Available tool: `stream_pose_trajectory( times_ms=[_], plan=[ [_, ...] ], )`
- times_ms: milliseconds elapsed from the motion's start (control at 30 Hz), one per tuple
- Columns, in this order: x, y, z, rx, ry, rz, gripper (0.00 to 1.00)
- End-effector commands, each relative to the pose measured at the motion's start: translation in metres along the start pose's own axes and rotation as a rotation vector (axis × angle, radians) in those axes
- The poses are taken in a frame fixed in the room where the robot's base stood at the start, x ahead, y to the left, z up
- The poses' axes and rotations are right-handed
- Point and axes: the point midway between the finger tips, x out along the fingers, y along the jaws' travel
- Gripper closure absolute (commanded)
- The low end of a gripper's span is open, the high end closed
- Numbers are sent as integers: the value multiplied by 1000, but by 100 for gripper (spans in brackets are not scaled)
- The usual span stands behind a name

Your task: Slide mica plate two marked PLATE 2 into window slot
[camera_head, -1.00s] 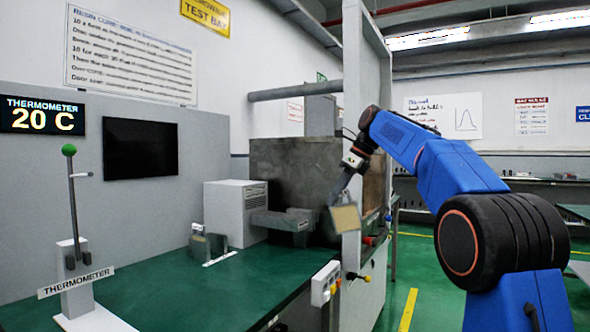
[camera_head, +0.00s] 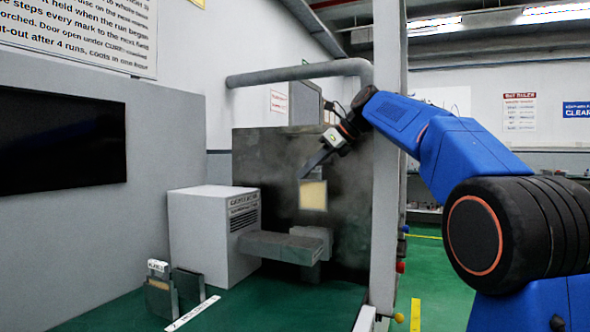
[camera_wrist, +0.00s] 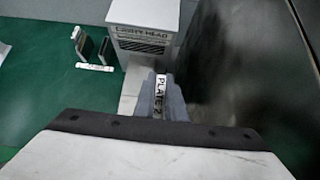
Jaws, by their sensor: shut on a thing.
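My gripper (camera_head: 315,170) is shut on mica plate two, a tan square plate (camera_head: 313,196) that hangs below the fingers. In the wrist view the white PLATE 2 label (camera_wrist: 160,92) shows between the grey fingers (camera_wrist: 162,106). In the head view the plate is in front of the dark panel, above the grey waveguide arm (camera_head: 275,245) in the picture and apart from it. The waveguide runs from a light grey box marked CAVITY HEAD (camera_wrist: 143,42), also in the head view (camera_head: 213,235). I cannot make out the window slot.
A small grey rack (camera_head: 162,296) with a labelled plate stands at the left on the green bench (camera_head: 110,312). A white label strip (camera_head: 193,313) lies beside it. A tall grey post (camera_head: 386,170) stands close to my arm, with the dark panel (camera_head: 262,160) behind.

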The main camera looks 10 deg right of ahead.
Motion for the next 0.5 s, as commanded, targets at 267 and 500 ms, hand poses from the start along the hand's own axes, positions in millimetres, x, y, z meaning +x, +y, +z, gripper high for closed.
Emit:
stream_pose_trajectory(
  times_ms=[267, 500],
  plan=[
    [4, 0, -5, 1, -8, -1, 100],
    [17, 0, -19, 1, -7, 0, 100]
  ],
)
